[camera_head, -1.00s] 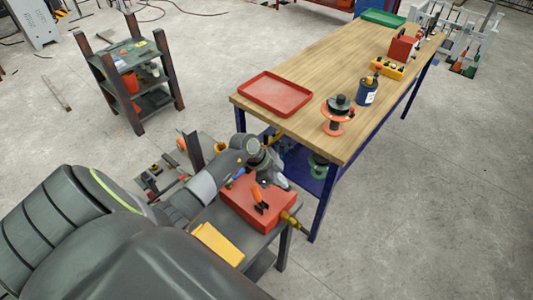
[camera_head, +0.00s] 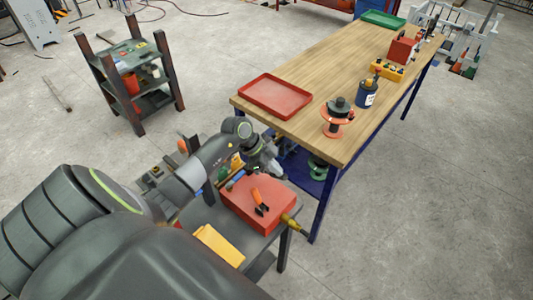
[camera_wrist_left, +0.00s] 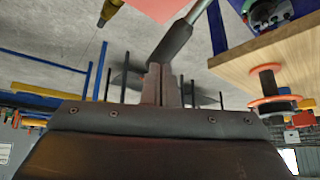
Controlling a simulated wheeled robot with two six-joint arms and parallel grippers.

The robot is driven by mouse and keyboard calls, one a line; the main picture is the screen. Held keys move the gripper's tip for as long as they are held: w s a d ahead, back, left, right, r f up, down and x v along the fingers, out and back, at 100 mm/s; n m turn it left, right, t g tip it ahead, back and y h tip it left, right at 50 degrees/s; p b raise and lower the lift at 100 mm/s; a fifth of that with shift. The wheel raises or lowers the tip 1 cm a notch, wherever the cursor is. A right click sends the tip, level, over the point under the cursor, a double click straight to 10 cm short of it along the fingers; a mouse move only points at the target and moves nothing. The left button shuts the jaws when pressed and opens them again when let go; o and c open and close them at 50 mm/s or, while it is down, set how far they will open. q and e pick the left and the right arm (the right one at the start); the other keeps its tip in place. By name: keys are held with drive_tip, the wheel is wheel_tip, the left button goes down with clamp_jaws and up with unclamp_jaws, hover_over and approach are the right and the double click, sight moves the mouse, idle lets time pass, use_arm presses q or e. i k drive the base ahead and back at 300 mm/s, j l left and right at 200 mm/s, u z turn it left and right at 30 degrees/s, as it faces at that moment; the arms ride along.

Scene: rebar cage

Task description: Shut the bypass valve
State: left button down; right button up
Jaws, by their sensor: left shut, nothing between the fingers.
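My left gripper (camera_head: 273,170) is shut and empty, above the far right corner of a red box (camera_head: 248,212) on a small dark cart. In the left wrist view its fingers (camera_wrist_left: 162,82) are together, with a dark grip on a grey rod (camera_wrist_left: 172,45) behind them; I cannot tell whether they touch it. A brass-yellow fitting (camera_head: 291,221) sticks out at the box's right; a yellow piece also shows in the left wrist view (camera_wrist_left: 109,12). A green round part (camera_head: 318,168) sits under the workbench. I cannot tell which part is the bypass valve. My right gripper is out of view.
An orange-and-black tool (camera_head: 259,201) lies on the red box, a yellow object (camera_head: 219,245) beside it. The wooden workbench (camera_head: 310,80) holds a red tray (camera_head: 275,95), an orange spool (camera_head: 338,118) and a blue can (camera_head: 366,93). Open floor lies right of the bench.

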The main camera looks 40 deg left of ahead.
sight(242, 172)
drive_tip(key=k+l, duration=0.8)
drive_tip(key=k, duration=0.05)
